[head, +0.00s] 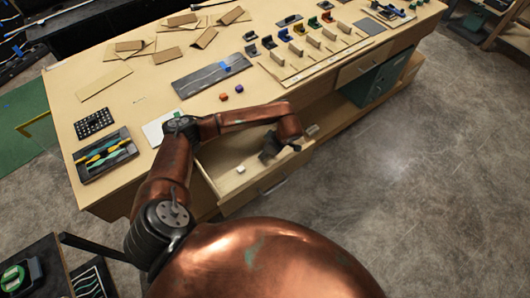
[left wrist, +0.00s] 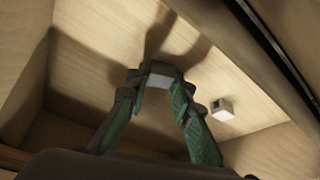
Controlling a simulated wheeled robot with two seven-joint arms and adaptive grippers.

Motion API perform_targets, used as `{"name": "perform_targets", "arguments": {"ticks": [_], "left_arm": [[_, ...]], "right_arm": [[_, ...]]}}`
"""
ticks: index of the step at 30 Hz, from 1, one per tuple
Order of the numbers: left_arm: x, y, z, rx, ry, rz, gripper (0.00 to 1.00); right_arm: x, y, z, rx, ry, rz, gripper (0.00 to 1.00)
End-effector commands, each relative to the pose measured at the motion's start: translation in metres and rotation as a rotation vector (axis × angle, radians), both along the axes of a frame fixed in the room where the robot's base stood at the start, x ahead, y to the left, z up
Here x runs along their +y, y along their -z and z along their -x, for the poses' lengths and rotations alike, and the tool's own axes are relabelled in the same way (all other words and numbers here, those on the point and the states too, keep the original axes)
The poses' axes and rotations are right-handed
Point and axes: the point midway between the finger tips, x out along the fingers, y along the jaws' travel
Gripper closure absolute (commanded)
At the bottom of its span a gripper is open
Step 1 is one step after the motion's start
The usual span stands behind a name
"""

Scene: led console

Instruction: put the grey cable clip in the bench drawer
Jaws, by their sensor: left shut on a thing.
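The bench drawer (head: 268,186) stands open below the bench top; its pale wooden floor (left wrist: 215,68) fills the left wrist view. My left gripper (head: 268,152) reaches into or just over the drawer. In the left wrist view its green-lined fingers (left wrist: 158,80) are shut on a small light grey piece (left wrist: 158,74), which looks like the grey cable clip. I cannot tell whether the piece touches the drawer floor. In the head view the gripper hides it. My right gripper is not in view.
A small whitish block (head: 240,169) lies in the drawer, also visible in the left wrist view (left wrist: 222,108). A tool tray (head: 106,155), a black grid (head: 93,123), a dark mat (head: 205,78), cardboard pieces and several coloured parts are on the bench. Floor to the right is clear.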

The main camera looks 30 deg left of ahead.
Motion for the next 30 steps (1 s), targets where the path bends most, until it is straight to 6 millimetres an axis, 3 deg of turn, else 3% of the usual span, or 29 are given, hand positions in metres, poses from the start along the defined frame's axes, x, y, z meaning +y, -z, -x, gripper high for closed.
{"name": "perform_targets", "arguments": {"ticks": [2,3,11,22,30], "left_arm": [[0.000,0.003,0.000,0.000,0.000,-0.001,0.89],[0.000,0.004,0.000,0.000,0.001,0.000,0.78],[0.000,0.002,0.000,0.000,0.000,0.000,0.62],[-0.001,-0.004,-0.001,-0.002,0.001,0.001,0.62],[-0.020,-0.050,-0.002,-0.004,0.003,0.000,0.62]], "right_arm": [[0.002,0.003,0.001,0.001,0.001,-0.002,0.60],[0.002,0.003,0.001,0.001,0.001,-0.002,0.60],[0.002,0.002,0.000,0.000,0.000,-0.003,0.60],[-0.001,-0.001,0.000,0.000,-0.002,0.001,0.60],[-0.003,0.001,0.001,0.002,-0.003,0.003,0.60]]}}
